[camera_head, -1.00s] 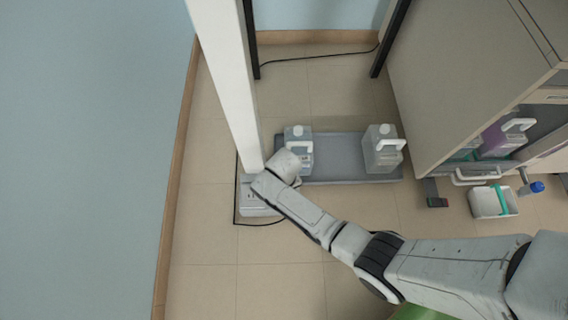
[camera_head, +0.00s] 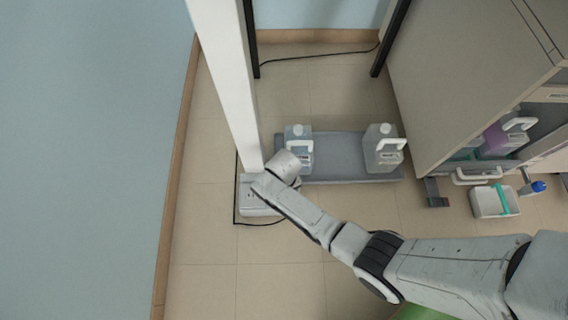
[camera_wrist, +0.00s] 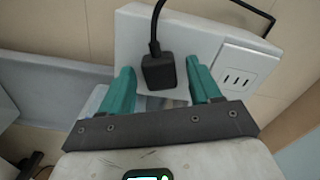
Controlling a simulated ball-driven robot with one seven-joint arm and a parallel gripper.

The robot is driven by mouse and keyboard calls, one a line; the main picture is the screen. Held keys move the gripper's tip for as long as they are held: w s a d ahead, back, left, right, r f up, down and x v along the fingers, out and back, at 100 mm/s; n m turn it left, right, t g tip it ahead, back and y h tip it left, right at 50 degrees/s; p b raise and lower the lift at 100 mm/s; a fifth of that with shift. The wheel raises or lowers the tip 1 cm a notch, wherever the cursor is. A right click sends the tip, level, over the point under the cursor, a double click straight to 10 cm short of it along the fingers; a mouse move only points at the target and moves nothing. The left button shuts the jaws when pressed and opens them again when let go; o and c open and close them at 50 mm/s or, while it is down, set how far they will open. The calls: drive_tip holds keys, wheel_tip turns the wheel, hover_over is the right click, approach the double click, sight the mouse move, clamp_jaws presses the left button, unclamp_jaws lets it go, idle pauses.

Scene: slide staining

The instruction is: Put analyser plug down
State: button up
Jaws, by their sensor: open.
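The analyser plug (camera_wrist: 158,72) is a black block with a black cable rising from its top. In the wrist view it is against the face of a white socket box (camera_wrist: 196,40); I cannot tell whether its pins sit in a socket. My gripper (camera_wrist: 163,80) is open, with one teal finger on each side of the plug and a gap showing at each side. In the head view the white box (camera_head: 256,208) lies on the floor at the foot of a white post, partly under my arm. The plug and my fingers are hidden there.
A free socket (camera_wrist: 237,80) is right of the plug. A grey tray (camera_head: 340,168) holds two clear jugs (camera_head: 298,150) (camera_head: 383,150) just right of the box. A white post (camera_head: 228,80) rises behind the box. A cabinet (camera_head: 450,80) and white bin (camera_head: 490,205) stand right.

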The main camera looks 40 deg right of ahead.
wheel_tip(320, 180, up, 13)
drive_tip(key=p, duration=0.7)
drive_tip(key=s+d+r+n, duration=0.1)
drive_tip(key=s+d+r, duration=0.3)
drive_tip(key=s+r, duration=0.4)
drive_tip(key=s+d+r+n+t, duration=0.1)
drive_tip(key=s+d+r, duration=0.2)
drive_tip(key=s+r, duration=0.5)
drive_tip(key=shift+s+d+r, duration=0.3)
drive_tip(key=shift+d+r, duration=0.1)
drive_tip(key=shift+r, duration=0.4)
wheel_tip(320, 180, up, 31)
drive_tip(key=p, duration=3.1)
